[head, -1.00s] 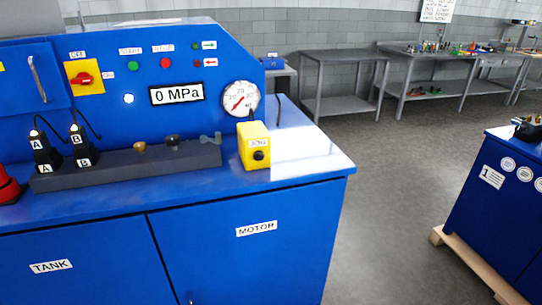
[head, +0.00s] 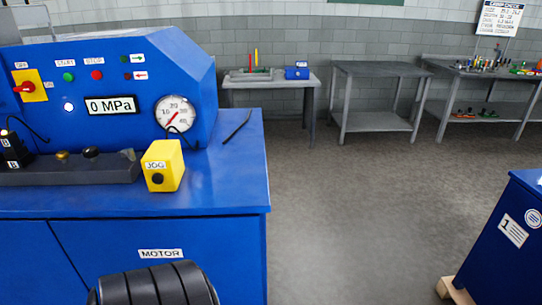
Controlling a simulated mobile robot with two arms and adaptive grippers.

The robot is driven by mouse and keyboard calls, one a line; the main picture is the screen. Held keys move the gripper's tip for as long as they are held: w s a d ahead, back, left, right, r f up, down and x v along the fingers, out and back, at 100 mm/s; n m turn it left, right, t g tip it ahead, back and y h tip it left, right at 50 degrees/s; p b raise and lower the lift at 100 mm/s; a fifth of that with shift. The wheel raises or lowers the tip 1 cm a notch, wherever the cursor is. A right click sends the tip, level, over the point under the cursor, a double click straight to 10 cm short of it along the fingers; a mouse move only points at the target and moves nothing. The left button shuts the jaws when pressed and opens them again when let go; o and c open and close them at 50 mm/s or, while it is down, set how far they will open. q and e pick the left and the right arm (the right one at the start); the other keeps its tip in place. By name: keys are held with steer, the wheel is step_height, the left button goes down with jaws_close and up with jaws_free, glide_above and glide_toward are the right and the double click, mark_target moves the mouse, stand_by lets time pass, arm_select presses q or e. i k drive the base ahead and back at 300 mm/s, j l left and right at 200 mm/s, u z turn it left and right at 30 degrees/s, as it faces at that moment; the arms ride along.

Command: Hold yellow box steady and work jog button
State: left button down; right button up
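The yellow box (head: 172,163) stands on the blue machine's worktop, left of centre in the head view. A white JOG label is on its front. The black round jog button (head: 157,179) sits on the front below the label. A dark cable shows above and behind the box. Neither of my grippers shows in the head view. A black ribbed rounded part at the bottom edge looks like part of my own arm, and no fingers show on it. Nothing touches the box.
The blue machine's worktop (head: 225,190) is clear right of the box, except for a thin black rod (head: 237,127). A dark valve block (head: 70,172) lies left of the box. The gauge (head: 176,114) is behind it. Open floor lies right, before a second blue cabinet (head: 500,240).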

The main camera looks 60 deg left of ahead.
mark_target(158, 178)
steer(key=i+l+z, duration=0.1)
steer(key=i, duration=0.35)
steer(key=i+l+z, duration=0.15)
steer(key=i, duration=0.3)
steer(key=i+j+u, duration=0.1)
steer(key=i+u, duration=0.15)
steer(key=u, duration=0.15)
steer(key=i+u, duration=0.25)
steer(key=u, duration=0.2)
steer(key=i+l+u, duration=0.1)
steer(key=i+u, duration=0.15)
steer(key=u, duration=0.15)
steer(key=i+l+u, duration=0.15)
steer(key=u, duration=0.25)
steer(key=i+u, duration=0.2)
steer(key=u, duration=0.25)
steer(key=i+u, duration=0.15)
steer(key=u, duration=0.3)
steer(key=i+u, duration=0.2)
steer(key=u, duration=0.25)
steer(key=i+l+u, duration=0.15)
steer(key=u, duration=0.3)
steer(key=i+l+u, duration=0.15)
steer(key=u, duration=0.3)
